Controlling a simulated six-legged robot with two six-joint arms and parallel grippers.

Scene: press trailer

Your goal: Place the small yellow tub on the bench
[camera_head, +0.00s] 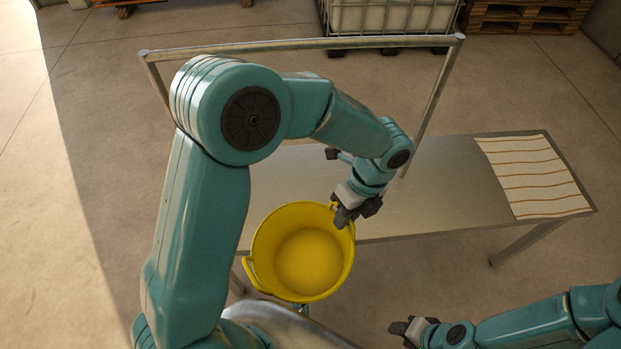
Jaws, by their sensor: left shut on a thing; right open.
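The small yellow tub (308,266) hangs upright and looks empty, in front of the near edge of the bench. My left gripper (343,218) is shut on its rim at the upper right side. The bench (410,190) is a grey metal table behind the tub. My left arm covers part of the bench top. My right gripper (397,328) is open and empty at the lower right, in front of the bench and apart from the tub.
A striped cloth (532,178) lies on the bench's right end. The bench top left of the cloth is clear. A white caged container (390,17) and stacked pallets (525,14) stand at the back.

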